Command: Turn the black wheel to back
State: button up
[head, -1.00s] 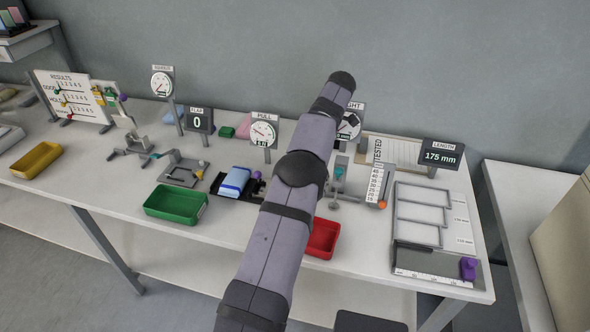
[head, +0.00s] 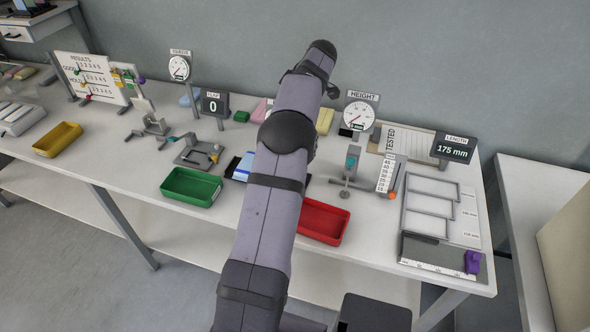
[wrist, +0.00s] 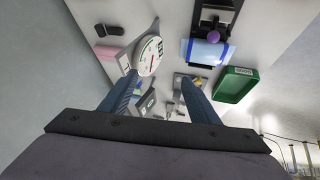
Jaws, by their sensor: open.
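I cannot make out a black wheel for certain in either view. My gripper (wrist: 156,90) shows in the wrist view with its two blue fingers apart and nothing between them. It is above the bench, with a round white dial gauge (wrist: 150,55) just beyond the left finger. In the head view my arm reaches over the middle of the bench and hides the gripper and part of the equipment there. The blue-and-white pack (wrist: 206,52) lies on a black fixture with a purple knob (wrist: 214,38) beyond the right finger.
A green tray (head: 190,187) and a red tray (head: 322,222) stand at the bench's front edge. The height gauge (head: 359,114) and length display (head: 447,148) stand to the right. A results board (head: 92,77) and a yellow tray (head: 58,139) are at the left.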

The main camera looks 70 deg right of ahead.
jog(key=w+d+r+m+h+p, duration=0.3)
jog(key=w+d+r+m+h, duration=0.15)
jog(key=w+r+m, duration=0.45)
jog(key=s+a+f+m+g+h, duration=0.2)
jog(key=a+f+m, duration=0.15)
jog(key=f, duration=0.35)
jog(key=s+a+f+m+g+h, duration=0.1)
jog(key=a+f+m+g, duration=0.2)
jog(key=f, duration=0.4)
jog(key=s+a+f+m+g+h+b, duration=0.1)
jog(key=s+a+f+m+g, duration=0.1)
jog(key=s+a+f, duration=0.35)
jog(key=s+a+f+m+g+h, duration=0.1)
jog(key=s+a+f+g+h, duration=0.1)
jog(key=s+a, duration=0.7)
jog(key=shift+w+d+f+p, duration=0.1)
jog(key=shift+d+f+p, duration=0.3)
jog(key=shift+d, duration=0.45)
jog(key=shift+w+d+f+p, duration=0.15)
jog(key=shift+d+f+p, duration=0.25)
jog(key=shift+d, duration=0.45)
jog(key=shift+w+d+f+p, duration=0.1)
jog(key=shift+d+f+p, duration=0.15)
jog(key=shift+d+f, duration=0.45)
jog(key=shift+d+r, duration=0.15)
jog(key=c, duration=1.1)
